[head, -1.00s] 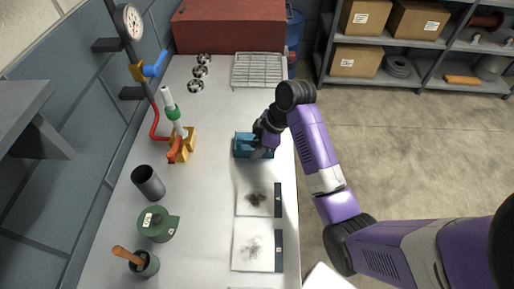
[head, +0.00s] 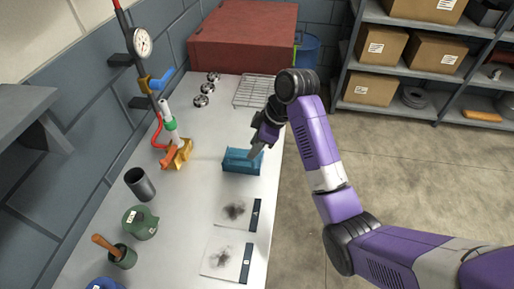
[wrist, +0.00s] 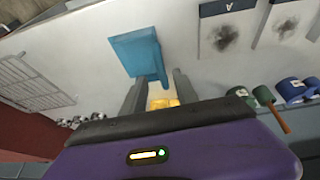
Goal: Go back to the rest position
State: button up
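My gripper (head: 256,153) is above the right side of the bench in the head view, just above the blue block (head: 240,164). In the wrist view, the two grey fingers of my gripper (wrist: 160,88) stand apart with nothing held between them. The blue block also shows in the wrist view (wrist: 135,52), lying on the bench beyond the fingertips. From the head view I cannot tell exactly how large the gap between fingers and block is.
The bench (head: 185,225) holds a yellow-based stand (head: 176,153), a grey cup (head: 140,184), green containers, two smudged sheets (head: 232,211), a wire rack (head: 252,91) and a red box (head: 243,37). Shelves (head: 395,104) stand right; the floor (head: 420,170) there is clear.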

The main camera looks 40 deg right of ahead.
dwell(0.4)
jog(key=w+d+r+m+t+h, duration=0.3)
jog(key=w+r+m+t, duration=0.2)
jog(key=w+m+t, duration=0.15)
jog(key=s+a+f+t+b, duration=0.1)
jog(key=s+a, duration=0.5)
jog(key=s, duration=0.8)
jog(key=s+a+f+m+t+b, duration=0.1)
jog(key=s+a, duration=0.5)
jog(key=s, duration=0.8)
jog(key=s+a+f+t+b, duration=0.2)
jog(key=s+a+f+b, duration=0.2)
jog(key=s, duration=1)
jog(key=shift+a+f+b, duration=0.35)
jog(key=shift+a+b, duration=0.4)
jog(key=shift+a, duration=0.4)
jog(key=shift+t, duration=0.25)
